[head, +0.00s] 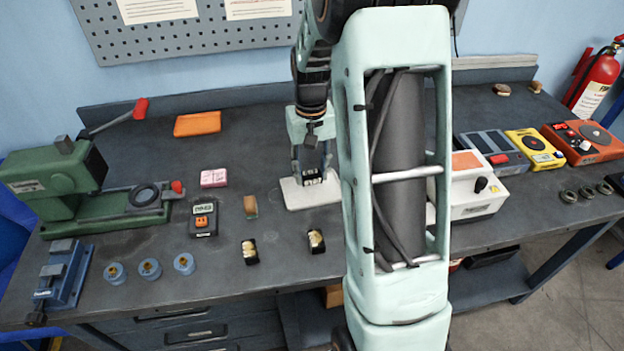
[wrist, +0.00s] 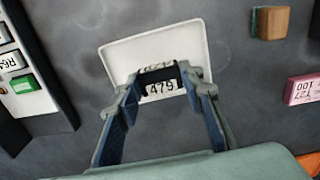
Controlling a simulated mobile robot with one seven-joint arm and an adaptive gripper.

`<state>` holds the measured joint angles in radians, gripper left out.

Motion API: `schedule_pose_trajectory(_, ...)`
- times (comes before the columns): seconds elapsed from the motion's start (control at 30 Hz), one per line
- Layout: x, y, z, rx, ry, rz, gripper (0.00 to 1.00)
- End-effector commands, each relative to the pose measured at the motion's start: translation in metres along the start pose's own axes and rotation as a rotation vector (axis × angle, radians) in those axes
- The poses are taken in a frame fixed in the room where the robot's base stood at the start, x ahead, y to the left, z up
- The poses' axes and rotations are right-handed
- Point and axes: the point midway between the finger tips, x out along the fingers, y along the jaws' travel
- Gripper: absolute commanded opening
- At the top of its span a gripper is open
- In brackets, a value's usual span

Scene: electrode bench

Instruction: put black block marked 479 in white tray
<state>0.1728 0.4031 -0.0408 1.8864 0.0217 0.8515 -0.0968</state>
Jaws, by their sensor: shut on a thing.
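My gripper (head: 312,174) points down and is shut on a black block marked 479 (wrist: 161,87). In the wrist view the block sits between the two fingertips, with its white number label facing the camera. The white tray (head: 296,194) lies on the bench under my gripper, and its rim also shows in the wrist view (wrist: 118,53). The block is over the tray, inside the rim's outline in the wrist view. I cannot tell whether it touches the tray floor.
A wooden block (head: 250,206), a pink block (head: 213,177) and a dark meter (head: 203,218) stand left of the tray. Two dark blocks (head: 250,251) (head: 316,241) lie in front. A white device (head: 475,196) stands to the right. A green press (head: 60,180) is at far left.

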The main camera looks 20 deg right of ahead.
Motion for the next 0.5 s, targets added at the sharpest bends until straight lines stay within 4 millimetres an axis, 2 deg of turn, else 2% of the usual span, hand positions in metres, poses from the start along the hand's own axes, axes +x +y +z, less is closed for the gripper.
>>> schedule_pose_trajectory(0.2,0.032,0.003,-0.001,0.000,-0.003,0.000,0.03)
schedule_pose_trajectory(0.5,0.035,0.003,-0.002,0.001,0.000,0.000,0.03)
